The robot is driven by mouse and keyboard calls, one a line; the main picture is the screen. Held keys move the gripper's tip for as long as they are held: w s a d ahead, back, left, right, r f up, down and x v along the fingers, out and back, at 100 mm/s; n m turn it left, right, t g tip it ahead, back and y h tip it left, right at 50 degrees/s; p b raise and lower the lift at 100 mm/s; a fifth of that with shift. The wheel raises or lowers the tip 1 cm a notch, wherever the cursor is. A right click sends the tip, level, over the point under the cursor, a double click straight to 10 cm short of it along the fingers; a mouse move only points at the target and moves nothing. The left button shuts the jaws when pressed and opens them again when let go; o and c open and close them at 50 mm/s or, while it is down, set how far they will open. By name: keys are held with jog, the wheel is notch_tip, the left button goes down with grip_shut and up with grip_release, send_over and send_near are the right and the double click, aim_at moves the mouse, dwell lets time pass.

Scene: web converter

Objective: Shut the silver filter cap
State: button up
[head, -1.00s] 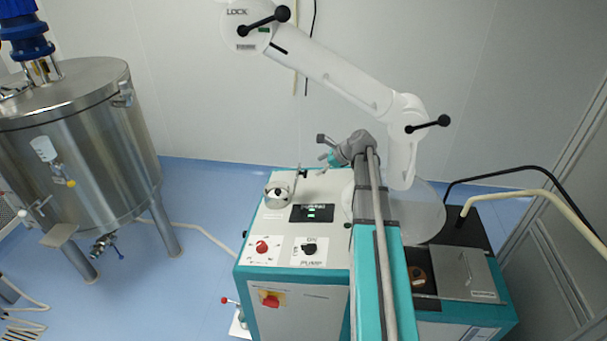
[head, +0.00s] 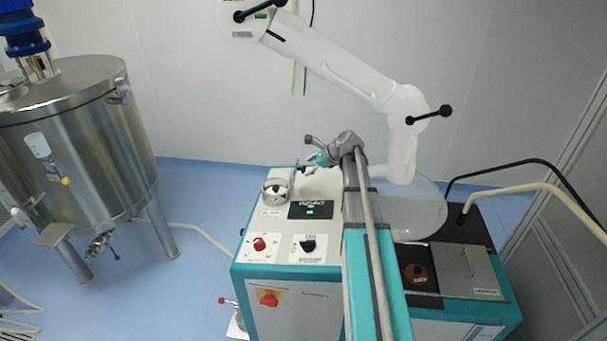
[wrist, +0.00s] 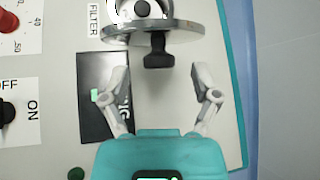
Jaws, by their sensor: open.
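The silver filter cap (wrist: 185,31) stands open, seen nearly edge-on at the top of the wrist view. Its black knob (wrist: 158,52) points towards my gripper. Behind it is the silver filter cup (wrist: 122,8) with a dark round part inside. The cup also shows in the head view (head: 269,197), on the machine's white top, with the cap (head: 293,177) upright at its right side. My gripper (wrist: 160,78) is open and empty, fingers spread on either side of the knob's line and short of it. In the head view, my gripper (head: 304,169) is close to the cap's right side.
A black display (head: 310,210) and red (head: 259,243) and black (head: 308,245) dials sit on the machine top in front. A large steel tank (head: 85,150) stands at the left. The air above the cup looks free.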

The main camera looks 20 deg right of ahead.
jog(key=shift+b+x, duration=0.6)
jog(key=shift+x, duration=0.65)
grip_shut()
jog(key=shift+s+a, duration=0.1)
jog(key=shift+a, duration=0.3)
jog(key=shift+d, duration=0.5)
